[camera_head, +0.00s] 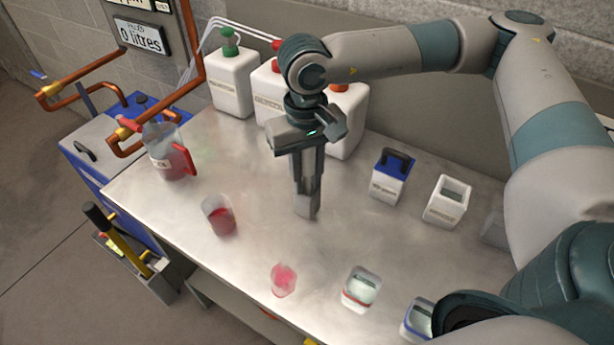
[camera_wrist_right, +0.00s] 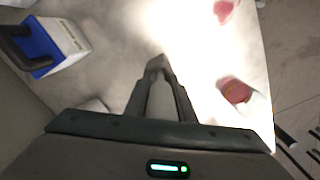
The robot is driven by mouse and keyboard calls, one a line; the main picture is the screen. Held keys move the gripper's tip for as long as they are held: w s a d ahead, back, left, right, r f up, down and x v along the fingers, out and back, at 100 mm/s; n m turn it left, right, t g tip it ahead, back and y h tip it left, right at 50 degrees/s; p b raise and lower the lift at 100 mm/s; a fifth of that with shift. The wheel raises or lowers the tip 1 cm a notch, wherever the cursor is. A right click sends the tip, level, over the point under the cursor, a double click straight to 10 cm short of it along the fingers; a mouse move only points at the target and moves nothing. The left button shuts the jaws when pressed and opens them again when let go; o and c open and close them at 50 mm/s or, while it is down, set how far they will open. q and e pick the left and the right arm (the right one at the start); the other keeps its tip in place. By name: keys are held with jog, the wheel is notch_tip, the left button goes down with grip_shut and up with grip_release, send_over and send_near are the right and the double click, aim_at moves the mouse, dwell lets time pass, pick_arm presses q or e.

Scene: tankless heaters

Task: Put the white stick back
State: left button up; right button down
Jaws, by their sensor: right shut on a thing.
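My right gripper (camera_head: 306,205) points down over the middle of the metal table, its fingers close together. In the right wrist view the gripper (camera_wrist_right: 160,68) is shut on a pale grey-white, stick-like piece (camera_wrist_right: 162,102) running between the fingers. This is likely the white stick; the fingers hide much of it, and I cannot tell whether its lower end touches the table. My left gripper is not in view.
White canisters (camera_head: 231,84) stand behind the gripper. A jug (camera_head: 162,155), a beaker with red liquid (camera_head: 219,216) and a small red cup (camera_head: 284,280) stand left and front. A blue-topped white box (camera_head: 387,186) and an open white container (camera_head: 446,205) stand right.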

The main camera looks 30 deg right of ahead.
jog(key=c, duration=1.5)
grip_release()
jog(key=shift+f, duration=0.15)
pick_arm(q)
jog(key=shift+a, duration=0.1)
pick_arm(e)
jog(key=shift+a, duration=0.15)
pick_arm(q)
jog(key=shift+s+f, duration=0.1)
pick_arm(e)
jog(key=shift+s, duration=0.1)
jog(key=shift+d+r+p, duration=0.2)
jog(key=shift+d+p, duration=0.05)
jog(key=shift+p, duration=0.1)
jog(key=shift+r+p, duration=0.6)
jog(key=shift+p, duration=0.15)
jog(key=r, duration=0.3)
jog(key=r+b, duration=0.1)
jog(key=r, duration=0.3)
jog(key=r+b, duration=0.1)
jog(key=r, duration=0.2)
jog(key=shift+w+a+r, duration=0.1)
jog(key=shift+w+r, duration=0.1)
jog(key=shift+w, duration=0.1)
jog(key=shift+r, duration=0.65)
